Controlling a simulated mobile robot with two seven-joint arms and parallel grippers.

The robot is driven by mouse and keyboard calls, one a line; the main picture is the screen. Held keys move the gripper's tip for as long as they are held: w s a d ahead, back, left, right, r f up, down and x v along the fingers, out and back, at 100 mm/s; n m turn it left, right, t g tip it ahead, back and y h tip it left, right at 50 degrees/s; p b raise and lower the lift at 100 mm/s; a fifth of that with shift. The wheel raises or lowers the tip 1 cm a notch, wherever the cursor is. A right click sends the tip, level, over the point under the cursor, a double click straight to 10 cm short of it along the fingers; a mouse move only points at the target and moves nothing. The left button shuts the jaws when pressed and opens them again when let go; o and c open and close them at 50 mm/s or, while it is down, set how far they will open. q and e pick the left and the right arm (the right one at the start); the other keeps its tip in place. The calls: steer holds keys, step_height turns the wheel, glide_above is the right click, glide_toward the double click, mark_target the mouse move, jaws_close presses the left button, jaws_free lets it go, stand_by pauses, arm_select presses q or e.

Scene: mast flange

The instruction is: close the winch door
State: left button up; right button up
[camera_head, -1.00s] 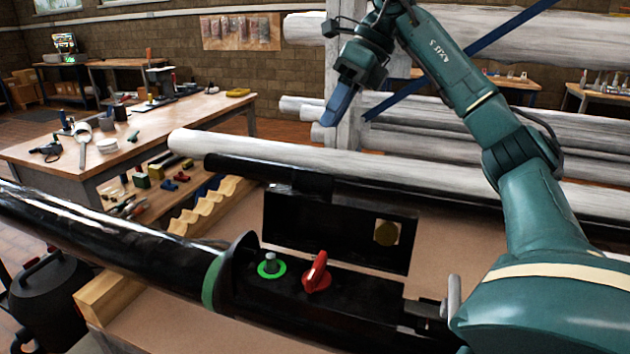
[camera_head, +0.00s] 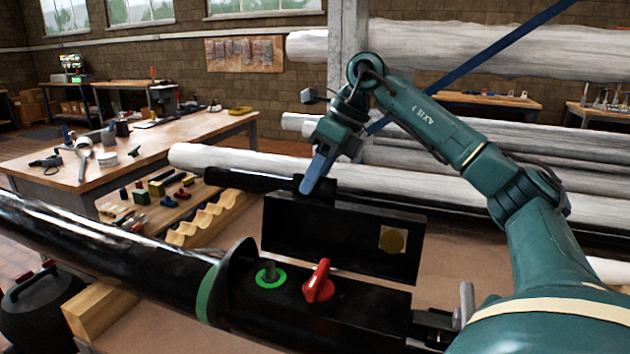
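The winch door (camera_head: 325,240) is a flat black panel standing upright, open, behind the winch opening in the black mast (camera_head: 120,245). A brass-coloured disc (camera_head: 393,240) sits near its right end. In front of it, the mast's flat face carries a metal post in a green ring (camera_head: 271,276) and a red knob (camera_head: 319,283). My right gripper (camera_head: 305,190) points down with its blue fingers at the door's upper left edge; I cannot tell whether they touch it. The fingers overlap in this view, so their gap is hidden. My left gripper is out of view.
Pale spars (camera_head: 470,150) lie on a rack behind the door. A metal lever (camera_head: 467,302) stands at the right end of the winch opening. A workbench (camera_head: 170,140) with tools is at the left. Wooden blocks (camera_head: 100,308) support the mast.

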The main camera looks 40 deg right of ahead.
steer(key=shift+f, duration=0.15)
steer(key=shift+c, duration=0.2)
jaws_close()
stand_by(0.4)
